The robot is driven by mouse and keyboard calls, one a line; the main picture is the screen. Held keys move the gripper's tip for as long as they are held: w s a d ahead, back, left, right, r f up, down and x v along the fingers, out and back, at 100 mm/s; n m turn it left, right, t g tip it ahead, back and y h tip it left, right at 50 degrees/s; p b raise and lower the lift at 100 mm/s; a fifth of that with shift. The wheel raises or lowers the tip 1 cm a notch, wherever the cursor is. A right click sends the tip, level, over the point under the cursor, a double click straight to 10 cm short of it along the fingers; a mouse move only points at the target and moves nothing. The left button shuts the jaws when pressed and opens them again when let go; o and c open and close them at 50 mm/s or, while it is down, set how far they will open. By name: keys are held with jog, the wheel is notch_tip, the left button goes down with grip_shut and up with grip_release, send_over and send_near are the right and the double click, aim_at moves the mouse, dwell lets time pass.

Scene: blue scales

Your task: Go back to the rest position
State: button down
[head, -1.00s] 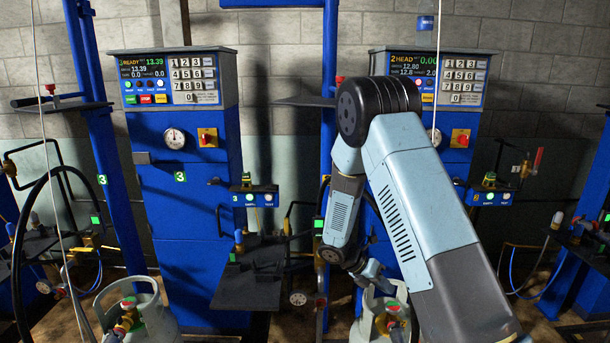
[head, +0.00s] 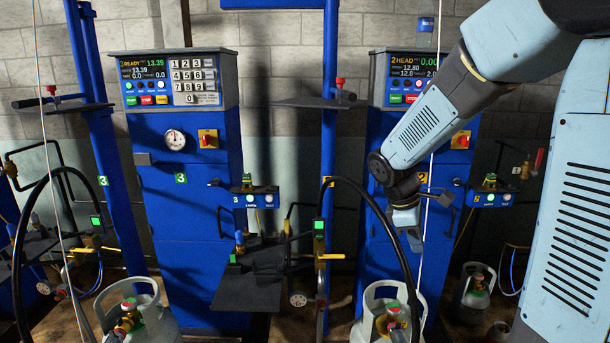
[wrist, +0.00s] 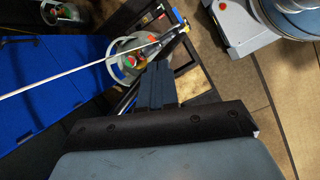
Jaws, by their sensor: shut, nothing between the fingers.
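My gripper (head: 413,241) hangs at the end of my arm on the right side of the head view, in front of the right blue scale cabinet (head: 388,262). It points down, above a grey gas cylinder (head: 375,302), and looks apart from it. In the wrist view my gripper's dark fingers (wrist: 158,68) are together with nothing between them. My arm comes in from the right edge and bends back at the top right.
A black hose (head: 390,228) and a thin pale cord (head: 429,200) run close to my gripper. A black shelf (head: 245,290) and a blue post (head: 329,130) stand to its left. Another cylinder (head: 478,287) stands to the right, and one (head: 135,305) at left.

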jog(key=s+a+r+m+t+y, duration=0.1)
jog(key=s+r+m+t+y, duration=0.1)
jog(key=s+r+m, duration=0.4)
jog(key=s+a+r+m+t+y, duration=0.1)
jog(key=s+r+m+t+y, duration=0.1)
jog(key=s+r+m, duration=0.4)
jog(key=s+m+t, duration=0.1)
jog(key=s, duration=0.4)
jog(key=shift+s+r+t, duration=0.3)
jog(key=shift+s+r, duration=0.1)
